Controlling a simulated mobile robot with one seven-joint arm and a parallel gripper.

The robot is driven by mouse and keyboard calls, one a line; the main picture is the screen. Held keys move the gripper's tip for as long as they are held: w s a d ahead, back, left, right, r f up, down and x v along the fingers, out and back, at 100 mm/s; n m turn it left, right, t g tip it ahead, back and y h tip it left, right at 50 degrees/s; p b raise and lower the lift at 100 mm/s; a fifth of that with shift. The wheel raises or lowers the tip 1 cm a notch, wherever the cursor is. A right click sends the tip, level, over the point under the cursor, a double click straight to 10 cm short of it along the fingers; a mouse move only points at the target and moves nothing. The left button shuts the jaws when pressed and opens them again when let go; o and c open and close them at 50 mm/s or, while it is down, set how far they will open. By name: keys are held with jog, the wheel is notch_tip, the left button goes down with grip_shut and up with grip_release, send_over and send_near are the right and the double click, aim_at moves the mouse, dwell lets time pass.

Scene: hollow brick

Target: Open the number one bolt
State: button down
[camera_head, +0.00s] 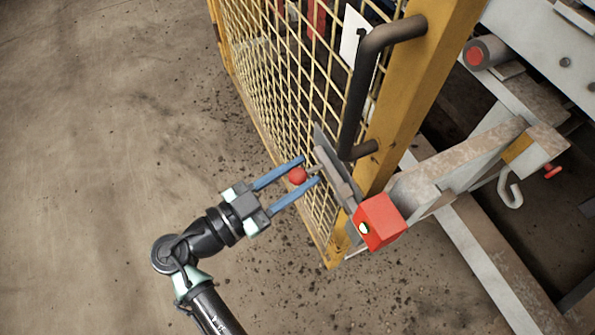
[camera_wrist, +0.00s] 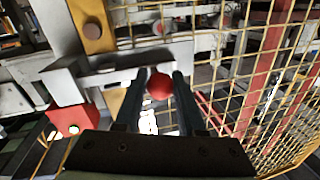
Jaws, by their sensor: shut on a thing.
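The bolt (camera_head: 336,172) is a grey metal bar on the yellow mesh gate, below a dark handle. Its small round red knob (camera_head: 298,175) sticks out toward my gripper (camera_head: 310,170). My gripper's two blue fingers lie on either side of the knob and are shut on it. In the wrist view the red knob (camera_wrist: 159,87) sits between the dark fingers near their tips. The bolt bar (camera_wrist: 105,77) runs to the left of it there. A white plate (camera_head: 354,35) with a partly covered mark that looks like a 1 hangs on the mesh.
The yellow gate post (camera_head: 412,95) and dark tubular handle (camera_head: 361,85) stand close to my gripper. A red box (camera_head: 380,221) with a round keyhole-like spot sits at the bolt's lower end. Steel beams (camera_head: 480,150) fill the right. Bare concrete floor (camera_head: 100,110) is clear on the left.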

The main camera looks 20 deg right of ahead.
jog(key=shift+w+f+b, duration=0.2)
jog(key=shift+w+b, duration=0.3)
jog(key=shift+b, duration=0.1)
jog(key=w+b, duration=0.2)
jog(key=w, duration=0.1)
jog(key=shift+r, duration=0.2)
jog(key=c, duration=0.5)
grip_release()
jog(key=shift+a, duration=0.1)
